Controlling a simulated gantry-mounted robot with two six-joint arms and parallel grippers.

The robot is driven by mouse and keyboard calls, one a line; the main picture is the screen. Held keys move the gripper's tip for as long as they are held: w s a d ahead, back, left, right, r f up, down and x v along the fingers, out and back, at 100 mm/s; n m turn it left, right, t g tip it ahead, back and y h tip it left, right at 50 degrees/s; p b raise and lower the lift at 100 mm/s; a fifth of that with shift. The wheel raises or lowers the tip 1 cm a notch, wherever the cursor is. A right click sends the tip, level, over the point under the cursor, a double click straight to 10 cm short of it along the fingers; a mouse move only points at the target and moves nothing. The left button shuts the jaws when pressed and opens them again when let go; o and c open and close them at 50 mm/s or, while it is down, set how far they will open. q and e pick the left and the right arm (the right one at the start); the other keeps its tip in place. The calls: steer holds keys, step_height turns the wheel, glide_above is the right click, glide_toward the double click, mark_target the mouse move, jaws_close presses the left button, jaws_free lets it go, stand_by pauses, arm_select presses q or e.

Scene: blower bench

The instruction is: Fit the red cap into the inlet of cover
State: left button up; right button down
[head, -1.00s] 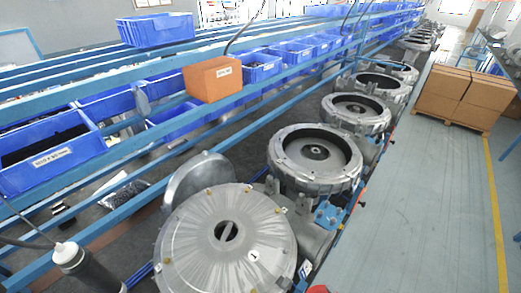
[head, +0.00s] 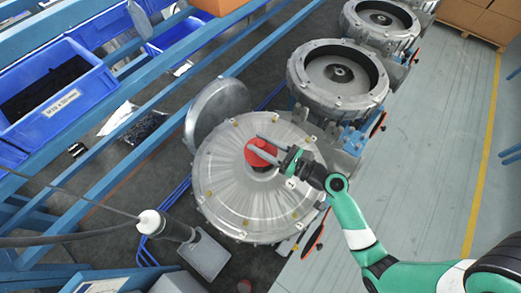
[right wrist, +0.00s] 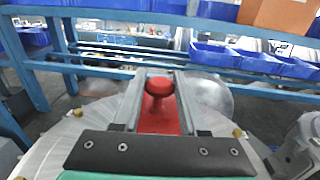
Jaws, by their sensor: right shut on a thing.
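The red cap (head: 258,156) has a round knob on top, which shows in the right wrist view (right wrist: 158,86). It is over the middle of the round silver cover (head: 226,196). My right gripper (head: 261,146) reaches in from the right and is shut on the red cap, with one finger on each side of the knob. The cover's inlet is hidden by the cap and fingers. I cannot tell whether the cap sits in the inlet or is just above it. My left gripper is not in view.
A grey disc (head: 217,106) stands beside the cover at upper left. An open blower housing (head: 340,101) is behind it. A hanging black tool with a white top (head: 152,222) is at lower left. Blue bins (head: 60,95) line the left rack. The floor at right is free.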

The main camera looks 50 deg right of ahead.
steer(key=shift+s, duration=0.25)
steer(key=shift+f+b, duration=2.15)
steer(key=shift+f, duration=0.35)
steer(key=shift+f+b, duration=0.65)
steer(key=shift+f, duration=0.3)
steer(key=shift+c, duration=1.8)
jaws_free()
